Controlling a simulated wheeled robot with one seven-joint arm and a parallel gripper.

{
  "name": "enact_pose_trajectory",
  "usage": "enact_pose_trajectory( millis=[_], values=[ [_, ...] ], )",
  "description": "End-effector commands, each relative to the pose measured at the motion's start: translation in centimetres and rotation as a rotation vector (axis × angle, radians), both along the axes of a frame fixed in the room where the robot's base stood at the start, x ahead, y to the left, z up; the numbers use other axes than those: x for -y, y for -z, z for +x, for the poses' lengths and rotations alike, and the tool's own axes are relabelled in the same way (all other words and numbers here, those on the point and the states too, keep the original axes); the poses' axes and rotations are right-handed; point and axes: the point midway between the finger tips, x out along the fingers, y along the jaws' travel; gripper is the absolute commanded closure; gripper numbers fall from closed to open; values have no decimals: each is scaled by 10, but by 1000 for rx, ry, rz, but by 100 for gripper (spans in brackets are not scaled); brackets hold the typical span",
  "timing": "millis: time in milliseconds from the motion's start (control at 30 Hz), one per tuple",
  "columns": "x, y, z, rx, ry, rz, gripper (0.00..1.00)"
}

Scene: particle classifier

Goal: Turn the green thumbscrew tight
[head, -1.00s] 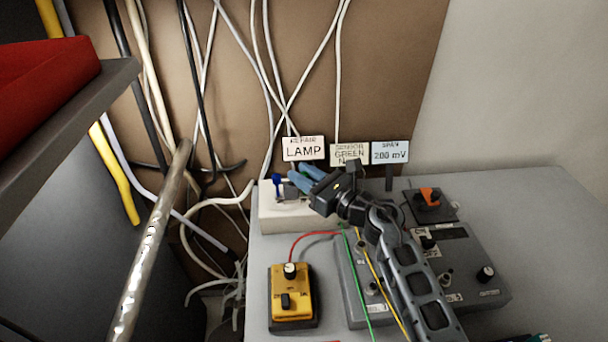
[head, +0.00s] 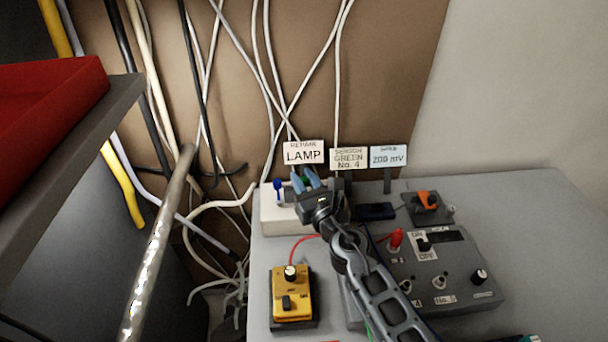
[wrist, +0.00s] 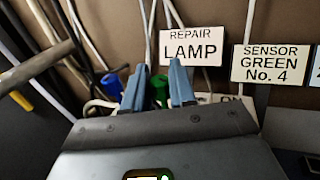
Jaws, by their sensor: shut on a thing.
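The green thumbscrew (head: 306,179) stands on a white block (head: 277,219) under the LAMP sign. My gripper (head: 305,176) is shut on it, with a blue finger on either side. In the wrist view the green thumbscrew (wrist: 160,88) shows between the two fingertips of my gripper (wrist: 157,80). Its lower part and the contact are partly hidden by the fingers and the gripper body. A blue thumbscrew (head: 278,187) stands upright on the same block, just left of my fingers.
Signs reading LAMP (head: 304,152), GREEN No. 4 (head: 349,159) and 200 mV (head: 388,156) stand behind. A yellow box (head: 291,300) is in front, and a grey panel with knobs (head: 470,290) is at right. Cables hang on the brown back wall.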

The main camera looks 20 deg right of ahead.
Motion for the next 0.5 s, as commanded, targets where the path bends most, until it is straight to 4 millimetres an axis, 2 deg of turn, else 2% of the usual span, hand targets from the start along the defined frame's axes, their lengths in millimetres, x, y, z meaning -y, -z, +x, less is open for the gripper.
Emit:
enact_pose_trajectory(
  millis=[500],
  values=[
    [-3, 0, 2, 4, 485, -14, 100]
  ],
)
